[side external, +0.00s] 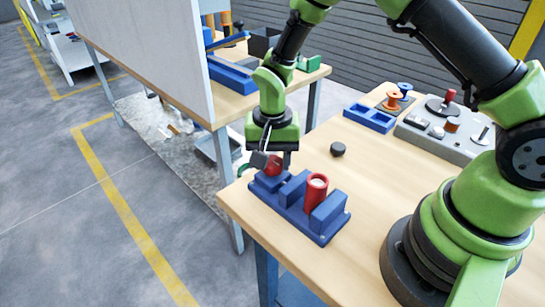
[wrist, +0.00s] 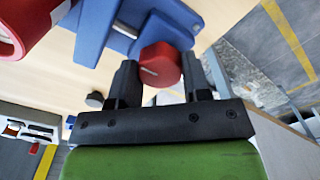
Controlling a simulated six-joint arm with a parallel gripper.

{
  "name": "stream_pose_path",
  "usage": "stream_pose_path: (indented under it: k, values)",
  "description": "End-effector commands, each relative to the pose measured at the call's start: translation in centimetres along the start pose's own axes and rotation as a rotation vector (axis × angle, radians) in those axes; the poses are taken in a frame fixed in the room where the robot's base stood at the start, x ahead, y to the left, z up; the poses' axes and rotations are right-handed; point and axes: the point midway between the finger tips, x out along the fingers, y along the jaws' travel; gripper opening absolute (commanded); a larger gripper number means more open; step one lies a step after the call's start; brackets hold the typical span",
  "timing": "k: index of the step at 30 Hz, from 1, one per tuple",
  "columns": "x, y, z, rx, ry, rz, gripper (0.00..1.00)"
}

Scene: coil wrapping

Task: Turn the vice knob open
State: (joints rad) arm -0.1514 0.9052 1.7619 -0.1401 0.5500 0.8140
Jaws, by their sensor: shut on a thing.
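The blue vice (side external: 318,232) sits near the front corner of the wooden table, its jaws around a red cylinder (side external: 316,193) with a pale top. The cylinder also shows at the upper left of the wrist view (wrist: 14,30). The red vice knob (side external: 274,165) is at the vice's far left end. My gripper (side external: 271,157) is over that end, pointing down. In the wrist view the knob (wrist: 160,66) lies between my two dark fingers, and my gripper is shut on it. The fingers partly hide the knob in the side view.
A small dark round piece (side external: 338,149) lies on the table behind the vice. A blue tray (side external: 369,117), an orange spool (side external: 392,99) and a grey fixture board (side external: 445,133) stand farther right. A white panel (side external: 145,50) and second bench are behind at left.

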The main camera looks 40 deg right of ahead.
Motion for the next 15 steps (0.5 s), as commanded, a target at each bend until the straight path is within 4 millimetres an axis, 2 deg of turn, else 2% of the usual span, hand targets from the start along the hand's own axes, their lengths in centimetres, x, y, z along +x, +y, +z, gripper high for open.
stream_pose_path:
  k: [15]
  values:
    - [-0.10, 0.01, -0.05, -0.488, 0.001, 0.000, 0.20]
